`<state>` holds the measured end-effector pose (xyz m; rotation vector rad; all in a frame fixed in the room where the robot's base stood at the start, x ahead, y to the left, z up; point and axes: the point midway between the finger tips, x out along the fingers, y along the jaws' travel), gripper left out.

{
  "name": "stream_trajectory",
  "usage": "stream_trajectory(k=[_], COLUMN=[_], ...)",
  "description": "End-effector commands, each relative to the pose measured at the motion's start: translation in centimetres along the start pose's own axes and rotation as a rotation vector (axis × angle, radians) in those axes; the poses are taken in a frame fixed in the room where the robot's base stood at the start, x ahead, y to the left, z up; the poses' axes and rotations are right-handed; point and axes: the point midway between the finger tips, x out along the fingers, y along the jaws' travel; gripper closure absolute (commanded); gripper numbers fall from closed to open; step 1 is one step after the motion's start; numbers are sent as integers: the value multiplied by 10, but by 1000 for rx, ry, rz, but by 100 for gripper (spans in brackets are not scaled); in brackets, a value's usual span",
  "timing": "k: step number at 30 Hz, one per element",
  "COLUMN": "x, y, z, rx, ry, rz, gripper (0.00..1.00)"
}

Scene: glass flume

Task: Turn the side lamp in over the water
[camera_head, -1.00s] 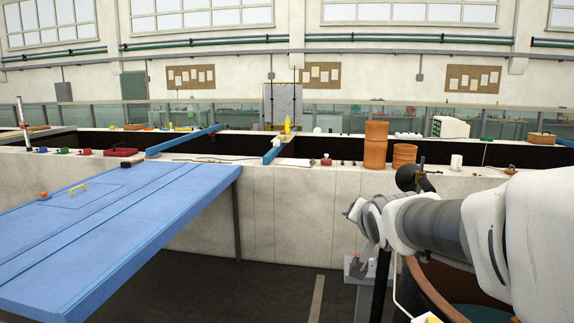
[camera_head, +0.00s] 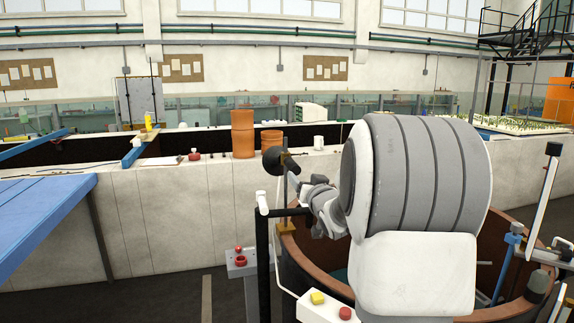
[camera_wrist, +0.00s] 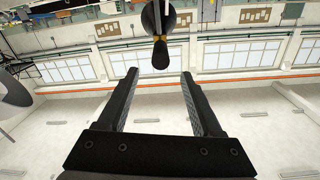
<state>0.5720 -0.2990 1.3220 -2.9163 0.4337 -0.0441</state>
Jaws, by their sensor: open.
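The side lamp, with a round black head (camera_head: 273,160), stands at the near tub's left rim on a thin post with a brass-coloured foot. My gripper (camera_head: 318,200) is just right of the post in the head view, partly hidden by my arm. In the wrist view my gripper (camera_wrist: 158,77) is open and empty. There the lamp (camera_wrist: 160,22) shows upside down beyond the fingertips, its dark stub with a brass band pointing toward the gap. I see no contact. The brown round tub (camera_head: 290,262) holds the water, mostly hidden behind my arm.
A dark post with a white cap (camera_head: 262,205) stands left of the tub. A white box with yellow and red buttons (camera_head: 325,306) is at the front. A tilted white bar (camera_head: 540,205) rises at the tub's right. A pale flume wall (camera_head: 160,225) runs behind.

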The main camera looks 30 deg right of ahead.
Motion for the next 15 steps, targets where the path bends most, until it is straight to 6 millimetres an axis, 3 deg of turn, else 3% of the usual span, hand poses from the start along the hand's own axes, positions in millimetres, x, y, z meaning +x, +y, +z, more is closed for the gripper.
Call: stream_trajectory(k=[15], x=[93], y=[-2], z=[-1], rx=[2], ry=[-1], rz=[-2], gripper=[33])
